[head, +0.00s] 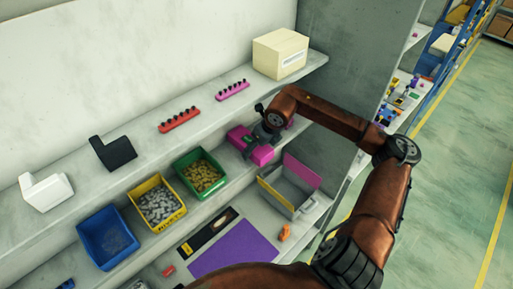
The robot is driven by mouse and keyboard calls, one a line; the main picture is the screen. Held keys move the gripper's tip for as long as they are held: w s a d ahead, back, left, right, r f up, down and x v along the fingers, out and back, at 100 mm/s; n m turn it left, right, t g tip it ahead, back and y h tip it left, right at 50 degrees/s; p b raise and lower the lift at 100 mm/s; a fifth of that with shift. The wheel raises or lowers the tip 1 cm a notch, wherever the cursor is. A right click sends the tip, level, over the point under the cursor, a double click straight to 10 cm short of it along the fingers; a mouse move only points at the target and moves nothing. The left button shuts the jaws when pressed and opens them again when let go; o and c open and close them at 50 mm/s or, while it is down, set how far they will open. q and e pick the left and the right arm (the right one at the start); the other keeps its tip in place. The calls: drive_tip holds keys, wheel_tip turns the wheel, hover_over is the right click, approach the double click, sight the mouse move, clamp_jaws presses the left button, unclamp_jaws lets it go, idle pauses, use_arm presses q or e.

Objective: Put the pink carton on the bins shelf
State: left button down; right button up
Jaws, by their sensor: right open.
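The pink carton (261,155) is at the right part of the bins shelf (221,200), to the right of the green bin (199,175). My right gripper (254,140) is open at the carton, with its dark fingers over the carton's top and covering part of it. I cannot tell whether the fingers touch it, or whether the carton rests fully on the shelf. My left gripper is not in view.
A yellow bin (158,204) and a blue bin (107,237) stand left of the green bin. The upper shelf (85,190) holds a cream box (280,53) above my gripper. A grey open box (287,197) with a pink panel stands lower right, near a purple mat (236,256).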

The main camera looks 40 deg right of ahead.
sight(267, 154)
drive_tip(key=shift+r, duration=0.1)
drive_tip(key=shift+r, duration=0.2)
drive_tip(key=b+v, duration=0.2)
drive_tip(key=v, duration=0.2)
drive_tip(key=shift+s+d, duration=0.1)
drive_tip(key=s+b, duration=0.1)
drive_tip(key=s, duration=0.2)
drive_tip(key=shift+r, duration=0.1)
drive_tip(key=shift+s+d+b, duration=0.2)
drive_tip(key=shift+s+b, duration=0.65)
drive_tip(key=shift+s, duration=0.15)
drive_tip(key=s+b, duration=0.2)
drive_tip(key=s, duration=0.5)
drive_tip(key=shift+d+r, duration=0.2)
drive_tip(key=shift+d, duration=0.05)
